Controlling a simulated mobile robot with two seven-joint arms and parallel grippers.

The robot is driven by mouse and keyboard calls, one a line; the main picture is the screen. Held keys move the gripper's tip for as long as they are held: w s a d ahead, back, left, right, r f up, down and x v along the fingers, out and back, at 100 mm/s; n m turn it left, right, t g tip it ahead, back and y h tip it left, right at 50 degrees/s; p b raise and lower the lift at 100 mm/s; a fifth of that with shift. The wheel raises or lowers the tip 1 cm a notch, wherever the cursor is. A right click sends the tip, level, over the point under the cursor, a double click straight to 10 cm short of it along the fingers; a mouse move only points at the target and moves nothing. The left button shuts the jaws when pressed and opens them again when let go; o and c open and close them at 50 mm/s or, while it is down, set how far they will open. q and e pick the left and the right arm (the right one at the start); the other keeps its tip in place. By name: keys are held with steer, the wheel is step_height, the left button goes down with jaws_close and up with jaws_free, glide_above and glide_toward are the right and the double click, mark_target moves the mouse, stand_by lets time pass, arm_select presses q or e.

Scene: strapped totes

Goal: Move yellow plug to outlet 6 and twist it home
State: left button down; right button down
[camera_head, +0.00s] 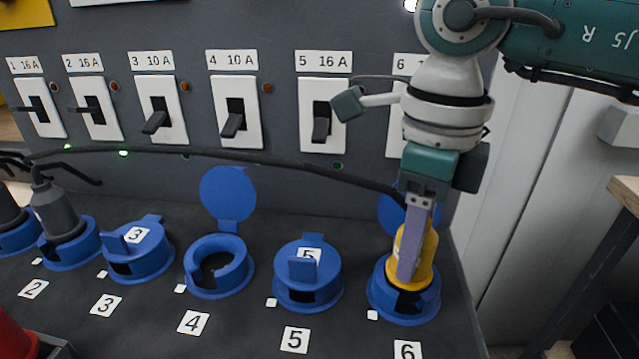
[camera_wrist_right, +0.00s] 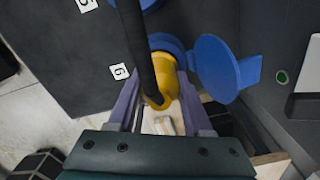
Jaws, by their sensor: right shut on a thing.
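The yellow plug (camera_head: 424,253) stands upright in the blue outlet 6 (camera_head: 413,310) at the right end of the panel. My right gripper (camera_head: 411,262) comes down from above and is shut on the yellow plug. The right wrist view shows the yellow plug (camera_wrist_right: 166,76) between the two purple fingers, with a black cable rising past it. The open blue lid (camera_wrist_right: 218,68) of outlet 6 stands behind the plug. How deep the plug sits and its twist are hard to tell. My left gripper is not in view.
Outlet 4 (camera_head: 219,265) is open and empty. Outlets 5 (camera_head: 308,273) and 3 (camera_head: 139,249) have closed lids. A grey plug (camera_head: 58,212) stands in outlet 2. The black cable (camera_head: 260,159) runs across in front of the panel below the switches.

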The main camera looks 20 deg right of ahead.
steer(key=shift+r+m, duration=0.1)
steer(key=shift+m, duration=0.6)
steer(key=shift+c, duration=1.2)
jaws_free()
